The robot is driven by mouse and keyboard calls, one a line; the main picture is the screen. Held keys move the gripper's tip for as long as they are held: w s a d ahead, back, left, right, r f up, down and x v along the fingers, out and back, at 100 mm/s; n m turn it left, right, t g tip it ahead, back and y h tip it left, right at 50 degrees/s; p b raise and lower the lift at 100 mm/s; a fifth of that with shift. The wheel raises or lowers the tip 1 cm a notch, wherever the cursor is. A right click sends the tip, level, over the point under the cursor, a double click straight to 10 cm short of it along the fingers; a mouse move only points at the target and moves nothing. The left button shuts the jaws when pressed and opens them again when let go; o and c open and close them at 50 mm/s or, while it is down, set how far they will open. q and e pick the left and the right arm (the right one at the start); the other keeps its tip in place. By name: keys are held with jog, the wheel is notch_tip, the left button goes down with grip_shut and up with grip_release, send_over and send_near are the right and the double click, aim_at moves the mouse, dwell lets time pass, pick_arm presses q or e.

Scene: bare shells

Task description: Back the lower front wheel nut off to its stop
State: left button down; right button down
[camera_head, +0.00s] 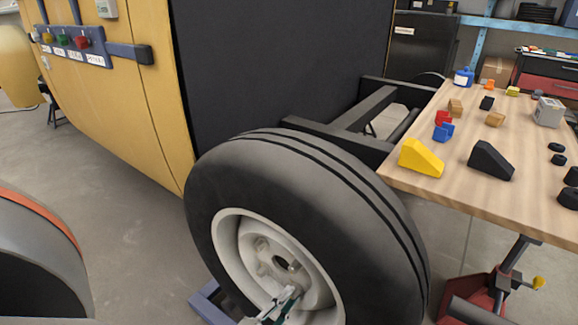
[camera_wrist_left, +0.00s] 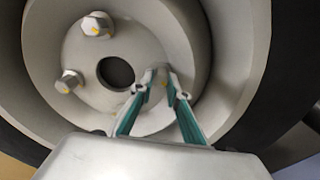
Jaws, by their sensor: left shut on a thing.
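The big black-tyred wheel (camera_head: 330,190) has a pale rim with a hub (camera_head: 262,255) around a dark central hole. In the left wrist view two hex wheel nuts show clear, an upper one (camera_wrist_left: 96,24) and one at the left (camera_wrist_left: 69,82), both with yellow marks. My left gripper (camera_head: 293,291) reaches into the rim at the lower part of the hub. In the left wrist view its fingers (camera_wrist_left: 160,88) are shut on a wheel nut right of the hole. The fingers and glare mostly hide that nut, so its thread position cannot be told. My right gripper is out of view.
The wooden table (camera_head: 400,178) at the right holds a yellow wedge (camera_head: 421,158), a black wedge (camera_head: 491,160) and several small parts. A yellow body panel (camera_head: 125,110) with coloured knobs stands at the left. The deep rim wall (camera_wrist_left: 235,60) surrounds the left gripper closely.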

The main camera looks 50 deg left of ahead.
pick_arm(q)
jog(key=shift+n, duration=0.6)
jog(key=c, duration=2)
grip_release()
jog(key=shift+o, duration=0.2)
jog(key=v, duration=0.7)
jog(key=shift+s, duration=0.25)
jog(key=shift+d, duration=0.1)
